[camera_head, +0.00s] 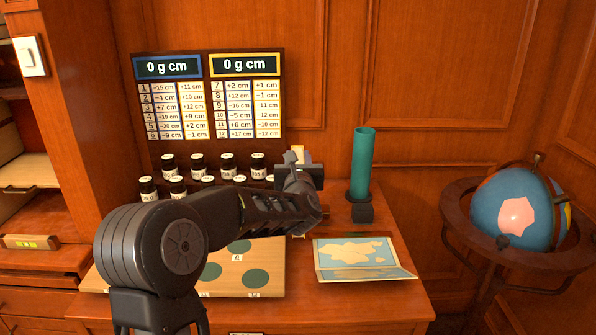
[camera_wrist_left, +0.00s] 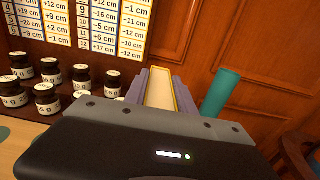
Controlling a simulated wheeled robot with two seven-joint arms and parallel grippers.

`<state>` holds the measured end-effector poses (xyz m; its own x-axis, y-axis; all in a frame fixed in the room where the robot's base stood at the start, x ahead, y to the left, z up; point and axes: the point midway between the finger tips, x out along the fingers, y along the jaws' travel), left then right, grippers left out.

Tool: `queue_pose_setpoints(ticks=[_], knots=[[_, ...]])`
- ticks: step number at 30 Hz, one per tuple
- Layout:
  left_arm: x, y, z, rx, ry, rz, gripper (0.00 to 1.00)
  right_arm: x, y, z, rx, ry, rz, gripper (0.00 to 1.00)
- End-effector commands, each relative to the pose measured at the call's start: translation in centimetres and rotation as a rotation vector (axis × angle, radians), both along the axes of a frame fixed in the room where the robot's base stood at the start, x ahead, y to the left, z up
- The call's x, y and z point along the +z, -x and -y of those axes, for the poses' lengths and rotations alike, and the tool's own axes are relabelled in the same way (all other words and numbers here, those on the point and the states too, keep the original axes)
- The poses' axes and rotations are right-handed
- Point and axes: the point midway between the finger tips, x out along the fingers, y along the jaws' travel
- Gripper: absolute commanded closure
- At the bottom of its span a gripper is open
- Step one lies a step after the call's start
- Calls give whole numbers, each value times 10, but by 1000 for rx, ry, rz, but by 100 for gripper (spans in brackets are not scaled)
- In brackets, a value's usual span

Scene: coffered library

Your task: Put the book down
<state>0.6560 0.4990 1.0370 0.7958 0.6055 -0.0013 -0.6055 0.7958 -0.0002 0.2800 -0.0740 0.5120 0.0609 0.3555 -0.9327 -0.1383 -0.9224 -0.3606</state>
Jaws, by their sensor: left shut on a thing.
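My left gripper (camera_head: 300,180) is above the back middle of the wooden desk (camera_head: 260,315), its arm coming in from the left. It is shut on a narrow cream-and-yellow thing, which looks like the book (camera_wrist_left: 160,90), seen between the two grey-purple fingers in the left wrist view. In the head view only a small pale top part of the book (camera_head: 298,153) shows above the gripper; the rest is hidden. I cannot tell whether the book touches the desk. My right gripper is not in view.
Several dark labelled jars (camera_head: 228,165) stand behind my arm, left of the gripper. A teal cylinder (camera_head: 361,165) stands close on the right. An open map (camera_head: 362,257) lies at front right, a board with green discs (camera_head: 255,279) at front left. A globe (camera_head: 515,210) stands right.

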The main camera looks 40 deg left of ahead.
Motion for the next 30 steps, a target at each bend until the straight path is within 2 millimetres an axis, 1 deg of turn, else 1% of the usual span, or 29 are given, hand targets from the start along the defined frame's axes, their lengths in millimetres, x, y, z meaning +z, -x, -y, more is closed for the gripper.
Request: queue_pose_setpoints(ticks=[1, 6, 9, 12, 15, 30], knots=[[15, 0, 0, 0, -4, 11, 100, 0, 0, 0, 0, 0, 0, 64], [47, 0, 0, 0, -3, 10, 100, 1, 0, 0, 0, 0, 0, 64], [61, 0, 0, 0, -3, 8, 100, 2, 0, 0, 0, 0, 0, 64], [68, 0, 1, -1, -3, 5, 100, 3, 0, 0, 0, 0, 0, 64], [72, 0, 1, -1, -3, 5, 100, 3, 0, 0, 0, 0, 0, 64], [71, 0, 0, 0, -2, 5, 100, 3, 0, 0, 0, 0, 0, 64]])
